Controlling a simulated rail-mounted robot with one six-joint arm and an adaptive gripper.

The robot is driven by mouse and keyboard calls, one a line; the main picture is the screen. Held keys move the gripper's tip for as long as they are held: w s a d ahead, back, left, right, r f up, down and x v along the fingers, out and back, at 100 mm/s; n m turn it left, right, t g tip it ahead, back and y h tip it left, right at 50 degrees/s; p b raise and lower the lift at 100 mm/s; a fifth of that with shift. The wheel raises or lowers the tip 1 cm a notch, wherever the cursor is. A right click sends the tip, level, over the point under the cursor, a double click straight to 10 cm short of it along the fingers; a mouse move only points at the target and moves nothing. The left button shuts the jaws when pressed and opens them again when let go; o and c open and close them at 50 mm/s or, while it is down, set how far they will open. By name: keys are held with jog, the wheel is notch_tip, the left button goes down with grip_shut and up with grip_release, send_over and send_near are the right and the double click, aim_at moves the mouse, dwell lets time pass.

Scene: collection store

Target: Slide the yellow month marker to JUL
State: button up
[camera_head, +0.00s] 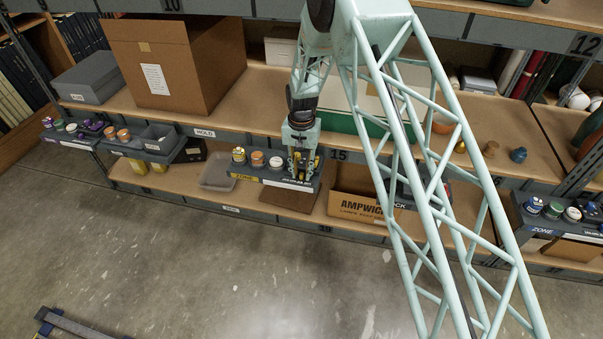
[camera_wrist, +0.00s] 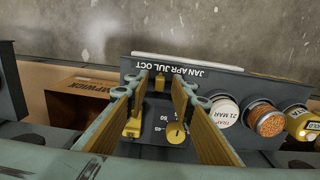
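A grey panel (camera_wrist: 220,84) carries an upside-down JAN APR JUL OCT label in the wrist view. A small yellow piece (camera_wrist: 160,80), apparently the month marker, stands beside the label's left end in that view. My gripper (camera_wrist: 161,84) is open, with a finger on either side of this piece and visible gaps to both. A round yellow knob (camera_wrist: 176,133) and another yellow piece (camera_wrist: 132,128) are on the panel nearer the wrist. In the head view, my gripper (camera_head: 302,165) is down at the panel's right part; the marker cannot be made out there.
Several jars (camera_wrist: 268,121) stand on the panel beside my gripper, on the right in the wrist view. A cardboard AMPWICK box (camera_head: 357,206) is right of the panel in the head view. A clear tray (camera_head: 217,172) lies to its left. Shelf boards run above and below.

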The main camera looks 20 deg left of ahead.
aim_at(303, 175)
notch_tip(303, 175, up, 12)
jog(key=shift+f, duration=0.25)
dwell(0.5)
dwell(0.3)
jog(key=s+d+r, duration=0.2)
jog(key=d+r, duration=0.4)
jog(key=r, duration=0.4)
jog(key=s+d+r, duration=0.1)
jog(key=d+r, duration=0.6)
jog(key=r, duration=0.2)
jog(key=s+d+r+t, duration=0.1)
jog(key=s+d+r, duration=0.5)
jog(key=d+r, duration=0.15)
jog(key=s+d+r+t, duration=0.1)
jog(key=s+d+r, duration=0.55)
jog(key=r, duration=0.25)
jog(key=s+d+r+t, duration=0.1)
jog(key=s+d+r, duration=0.3)
jog(key=s+d, duration=0.3)
jog(key=s+d+r, duration=0.4)
jog(key=s+d, duration=0.1)
jog(key=s, duration=0.5)
jog(key=s+d, duration=0.3)
jog(key=s, duration=0.6)
jog(key=s+d+t, duration=0.1)
jog(key=s+d, duration=0.2)
jog(key=s, duration=0.7)
jog(key=shift+f+m, duration=0.3)
jog(key=shift+f, duration=0.15)
